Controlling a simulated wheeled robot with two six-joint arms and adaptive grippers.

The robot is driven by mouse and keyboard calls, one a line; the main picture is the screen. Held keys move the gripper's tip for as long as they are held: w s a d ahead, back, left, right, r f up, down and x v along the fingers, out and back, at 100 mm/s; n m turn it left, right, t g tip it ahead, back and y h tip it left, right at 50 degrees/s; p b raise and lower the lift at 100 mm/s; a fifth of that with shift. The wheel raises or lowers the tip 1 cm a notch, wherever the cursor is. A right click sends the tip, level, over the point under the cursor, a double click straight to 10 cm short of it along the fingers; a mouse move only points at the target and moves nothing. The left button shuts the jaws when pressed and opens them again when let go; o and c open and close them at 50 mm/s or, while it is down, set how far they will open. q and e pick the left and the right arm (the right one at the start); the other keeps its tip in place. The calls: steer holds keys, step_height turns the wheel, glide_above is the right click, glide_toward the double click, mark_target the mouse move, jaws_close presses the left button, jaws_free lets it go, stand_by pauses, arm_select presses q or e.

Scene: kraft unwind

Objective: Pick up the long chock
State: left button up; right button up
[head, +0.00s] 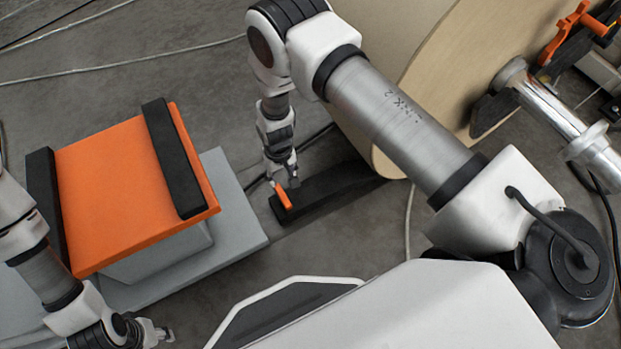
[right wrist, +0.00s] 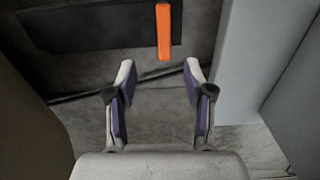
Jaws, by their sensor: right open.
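A long black chock (head: 335,190) lies on the floor beside the large tan roll. It has an orange handle (head: 283,197) at its near left end. In the right wrist view the dark chock (right wrist: 100,28) runs across the top, with the orange handle (right wrist: 164,32) pointing down toward my fingers. My right gripper (head: 283,177) is just above the handle end; in the wrist view it is open (right wrist: 158,85) and empty, with the handle just beyond its fingertips. My left gripper (head: 160,332) is low at the bottom left, away from the chock; its jaw opening is unclear.
The tan roll (head: 445,75) stands behind the chock, with a metal shaft (head: 560,115) at right. A stand with an orange top (head: 115,185) and black bars (head: 174,160) is at left on a grey base (head: 235,215). Cables cross the floor.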

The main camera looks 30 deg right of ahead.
steer(key=b, duration=0.2)
glide_above(282, 195)
steer(key=f, duration=0.5)
steer(key=shift+s+d, duration=0.15)
steer(key=shift+s, duration=0.1)
steer(key=shift+s+f, duration=0.1)
steer(key=shift+f, duration=0.1)
steer(key=f+b, duration=0.4)
steer(key=f, duration=0.1)
steer(key=f+b, duration=0.2)
steer(key=shift+w+f, duration=0.3)
steer(key=shift+r, duration=0.15)
arm_select(q)
step_height(282, 195, down, 11)
arm_select(e)
jaws_close()
